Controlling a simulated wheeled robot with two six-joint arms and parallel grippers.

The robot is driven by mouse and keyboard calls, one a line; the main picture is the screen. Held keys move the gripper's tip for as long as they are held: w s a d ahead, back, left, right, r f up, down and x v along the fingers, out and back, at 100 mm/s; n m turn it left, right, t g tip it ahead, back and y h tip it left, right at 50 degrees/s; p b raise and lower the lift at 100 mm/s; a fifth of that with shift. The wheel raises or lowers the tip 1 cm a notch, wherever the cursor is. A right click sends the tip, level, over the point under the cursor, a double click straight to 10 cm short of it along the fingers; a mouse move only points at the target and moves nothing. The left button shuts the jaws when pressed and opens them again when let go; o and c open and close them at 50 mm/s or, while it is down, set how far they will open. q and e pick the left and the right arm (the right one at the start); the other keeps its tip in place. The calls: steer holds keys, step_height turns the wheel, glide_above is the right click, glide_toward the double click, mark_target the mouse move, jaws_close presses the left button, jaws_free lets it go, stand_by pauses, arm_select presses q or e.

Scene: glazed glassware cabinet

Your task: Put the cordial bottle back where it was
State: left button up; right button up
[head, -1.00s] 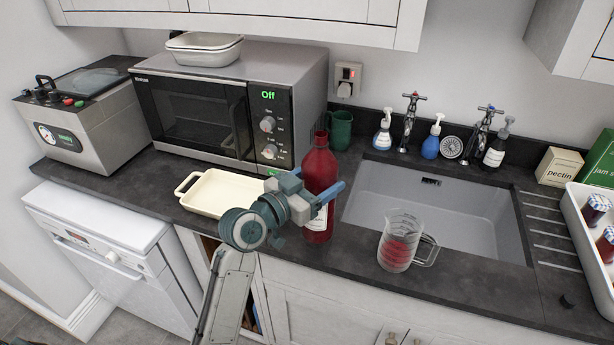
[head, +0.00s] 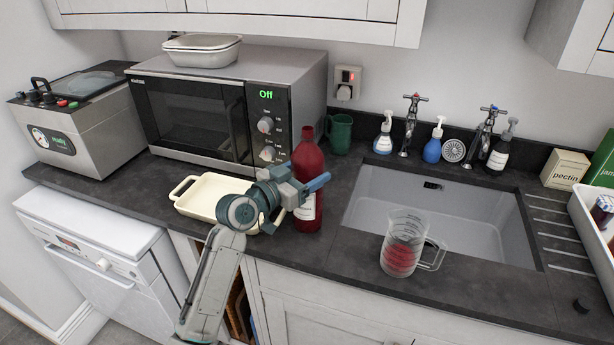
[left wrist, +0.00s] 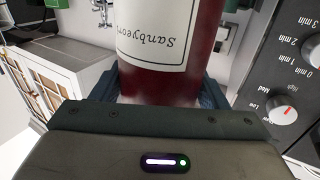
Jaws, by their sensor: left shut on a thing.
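The cordial bottle (head: 308,170) is dark red with a white label and stands upright at the counter, between the cream tray and the sink. My left gripper (head: 308,190) is shut around its body. In the left wrist view the bottle (left wrist: 160,80) fills the middle, its label upside down, with the gripper's fingers (left wrist: 160,92) on both sides of it. The bottle's base is near the counter top in the head view; I cannot tell whether it touches. My right gripper is not in view.
A glass measuring jug (head: 402,245) with red liquid stands at the sink's front edge. A cream tray (head: 190,208) lies left of the bottle. The microwave (head: 205,118) and a green mug (head: 340,133) stand behind. The sink (head: 460,210) is empty.

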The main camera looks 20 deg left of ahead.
arm_select(q)
steer(key=shift+r, duration=0.2)
steer(key=shift+f, duration=0.15)
steer(key=o, duration=1.7)
steer(key=shift+s, duration=0.1)
steer(key=b+v, duration=0.3)
steer(key=v, duration=0.9)
